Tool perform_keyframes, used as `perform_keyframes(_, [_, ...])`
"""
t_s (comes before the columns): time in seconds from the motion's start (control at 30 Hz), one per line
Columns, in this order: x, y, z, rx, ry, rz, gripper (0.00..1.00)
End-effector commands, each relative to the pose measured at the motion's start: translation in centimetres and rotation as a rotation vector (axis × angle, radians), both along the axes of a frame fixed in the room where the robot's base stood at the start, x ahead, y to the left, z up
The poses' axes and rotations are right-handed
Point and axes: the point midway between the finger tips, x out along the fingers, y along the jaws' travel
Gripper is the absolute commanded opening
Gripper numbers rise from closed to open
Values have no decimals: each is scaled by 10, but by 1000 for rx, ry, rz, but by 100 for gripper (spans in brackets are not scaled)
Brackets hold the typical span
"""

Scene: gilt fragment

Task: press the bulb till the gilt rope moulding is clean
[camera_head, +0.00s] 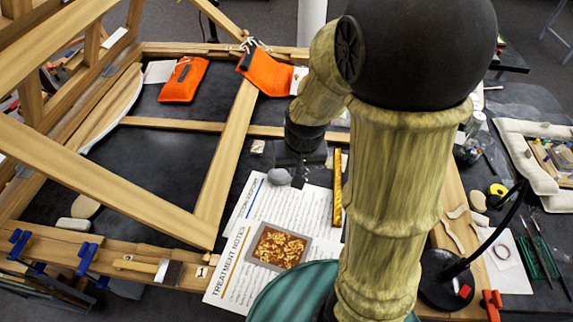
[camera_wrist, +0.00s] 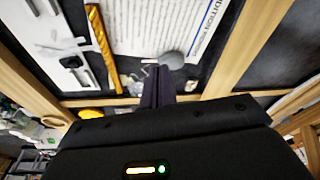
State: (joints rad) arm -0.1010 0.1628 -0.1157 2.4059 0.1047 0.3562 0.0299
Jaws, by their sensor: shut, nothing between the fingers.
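The bulb (camera_head: 279,176) is small, grey and rounded, lying at the top edge of the printed sheets. It also shows in the wrist view (camera_wrist: 171,60), just beyond my fingertips. My gripper (camera_head: 298,181) is shut and empty, pointing down right beside the bulb; I cannot tell whether it touches. It shows in the wrist view (camera_wrist: 158,72) too. The gilt rope moulding (camera_head: 338,190) is a thin gold twisted strip to the right of my gripper, partly bordered by my arm. In the wrist view it lies at the left (camera_wrist: 104,48). Any dirt on it is too small to make out.
Treatment notes (camera_head: 240,262) lie in front, with a grey-framed brown flaked panel (camera_head: 279,247) on them. A large wooden frame (camera_head: 226,165) rises at left. Orange pouches (camera_head: 184,79) lie behind. A black lamp (camera_head: 447,278) stands at right. My arm hides much of the middle.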

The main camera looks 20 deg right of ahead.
Motion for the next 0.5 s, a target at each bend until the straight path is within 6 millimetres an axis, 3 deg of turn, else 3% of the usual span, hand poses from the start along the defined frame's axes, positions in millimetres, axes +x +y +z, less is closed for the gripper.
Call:
perform_keyframes(0.3, [81, 5, -5, 1, 3, -167, 0])
perform_keyframes(0.5, [112, 7, -12, -12, -10, -227, 0])
